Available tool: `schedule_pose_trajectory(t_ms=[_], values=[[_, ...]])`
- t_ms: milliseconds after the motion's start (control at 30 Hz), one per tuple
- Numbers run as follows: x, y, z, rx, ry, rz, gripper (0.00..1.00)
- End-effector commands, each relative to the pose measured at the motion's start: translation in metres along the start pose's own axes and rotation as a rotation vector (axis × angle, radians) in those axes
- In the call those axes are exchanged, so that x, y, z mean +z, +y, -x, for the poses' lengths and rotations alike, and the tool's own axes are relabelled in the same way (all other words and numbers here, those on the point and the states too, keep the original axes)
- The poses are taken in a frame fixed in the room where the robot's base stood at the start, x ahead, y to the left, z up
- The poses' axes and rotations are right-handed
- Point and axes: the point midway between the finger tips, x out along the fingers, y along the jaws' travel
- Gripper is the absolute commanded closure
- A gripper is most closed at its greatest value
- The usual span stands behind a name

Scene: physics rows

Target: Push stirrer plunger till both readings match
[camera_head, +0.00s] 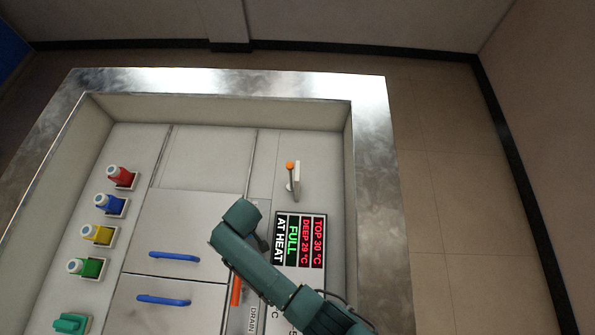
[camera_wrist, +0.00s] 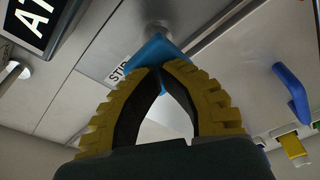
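In the wrist view, the blue stirrer plunger (camera_wrist: 152,52) is a wedge-shaped head on a metal stem, beside a label starting "STI". My gripper (camera_wrist: 162,70) has its two yellow-ribbed fingers curved together at the tips, right at the plunger head. The tips overlap the head in view; whether they press on it I cannot tell. In the head view my green arm hides the plunger and most of the gripper. The readout panel (camera_head: 300,240) shows TOP 30 °C and DEEP 29 °C in red, FULL in green and AT HEAT in white.
An orange-tipped lever (camera_head: 291,175) stands above the readout. An orange handle (camera_head: 236,290) is beside my arm, near a DRAIN label (camera_head: 252,319). Blue handles (camera_head: 174,256) and coloured knobs (camera_head: 120,176) lie to the left. A raised metal rim (camera_head: 372,130) surrounds the panel.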

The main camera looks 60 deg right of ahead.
Motion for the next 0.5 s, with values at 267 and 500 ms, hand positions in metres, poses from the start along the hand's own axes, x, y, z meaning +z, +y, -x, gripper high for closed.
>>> schedule_pose_trajectory(t_ms=[267,500], values=[[0.005,0.000,-0.020,-0.001,-0.002,0.000,1.00],[0.005,0.000,-0.022,-0.001,-0.002,0.000,1.00]])
